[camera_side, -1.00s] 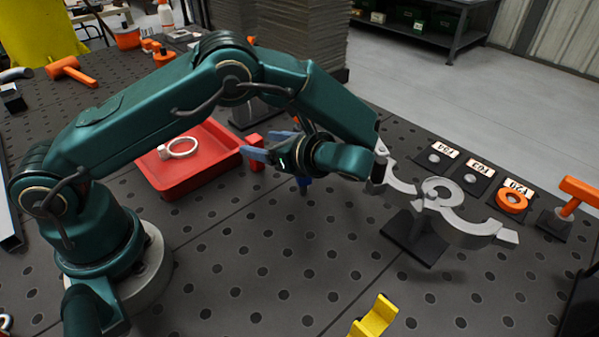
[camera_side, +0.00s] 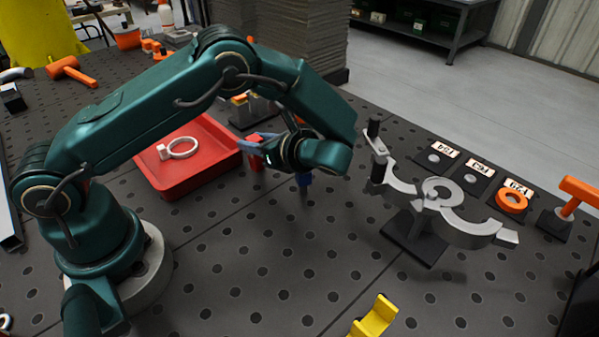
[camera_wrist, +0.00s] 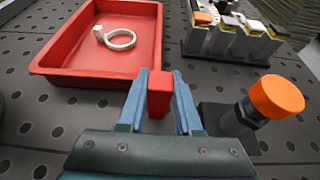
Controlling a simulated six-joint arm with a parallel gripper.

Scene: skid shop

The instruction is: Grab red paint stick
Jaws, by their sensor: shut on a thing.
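The red paint stick (camera_wrist: 159,97) shows in the wrist view as a short red block between the two blue fingers of my gripper (camera_wrist: 160,84). The fingers are shut on its sides. In the side view the stick (camera_side: 256,153) is a small red piece beside the right edge of the red tray, with my gripper (camera_side: 257,143) around it.
The red tray (camera_wrist: 48,63) holds a pale ring with a small block (camera_wrist: 121,39). An orange-capped black post (camera_wrist: 275,97) stands close right of my gripper. A slotted rack (camera_wrist: 228,38) is behind. A grey clamp-like fixture (camera_side: 455,226) stands at right in the side view.

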